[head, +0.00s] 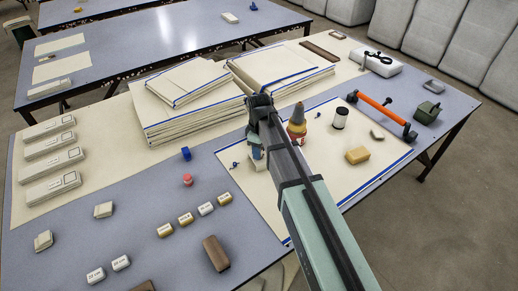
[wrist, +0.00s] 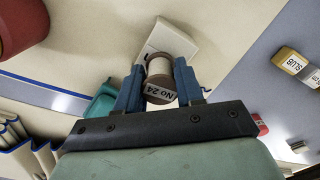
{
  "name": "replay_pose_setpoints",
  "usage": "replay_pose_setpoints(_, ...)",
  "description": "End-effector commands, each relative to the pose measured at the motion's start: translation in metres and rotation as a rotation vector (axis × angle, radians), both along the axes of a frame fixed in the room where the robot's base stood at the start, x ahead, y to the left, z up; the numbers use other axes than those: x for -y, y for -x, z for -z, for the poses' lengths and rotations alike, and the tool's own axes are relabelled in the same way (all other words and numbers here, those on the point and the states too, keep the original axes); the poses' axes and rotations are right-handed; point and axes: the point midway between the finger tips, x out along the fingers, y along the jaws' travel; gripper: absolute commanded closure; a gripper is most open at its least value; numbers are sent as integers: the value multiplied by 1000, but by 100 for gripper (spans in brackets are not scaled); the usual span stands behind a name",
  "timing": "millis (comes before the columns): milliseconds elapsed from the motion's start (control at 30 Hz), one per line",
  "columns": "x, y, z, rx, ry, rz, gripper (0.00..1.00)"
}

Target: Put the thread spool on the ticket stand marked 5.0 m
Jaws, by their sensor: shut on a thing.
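My gripper (wrist: 159,85) is shut on a thread spool (wrist: 160,68) in the wrist view, with a blue finger on either side. Small labelled blocks (head: 185,218) stand at the front; I cannot read 5.0 m on any.
Folded cloth stacks (head: 195,100) lie behind my gripper. A glue bottle (head: 297,128) stands close to its right, with a dark-and-white spool (head: 340,117) and an orange-handled tool (head: 378,108) beyond. A blue piece (head: 186,153) and pink piece (head: 187,179) are to the left. The front-left blue surface has free room.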

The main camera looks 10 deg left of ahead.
Motion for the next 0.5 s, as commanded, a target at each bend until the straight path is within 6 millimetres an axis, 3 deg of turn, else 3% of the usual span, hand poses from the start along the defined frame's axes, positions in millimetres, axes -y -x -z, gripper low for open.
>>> replay_pose_setpoints(267,0,0,0,0,0,0,38)
replay_pose_setpoints(500,0,0,0,0,0,0,38)
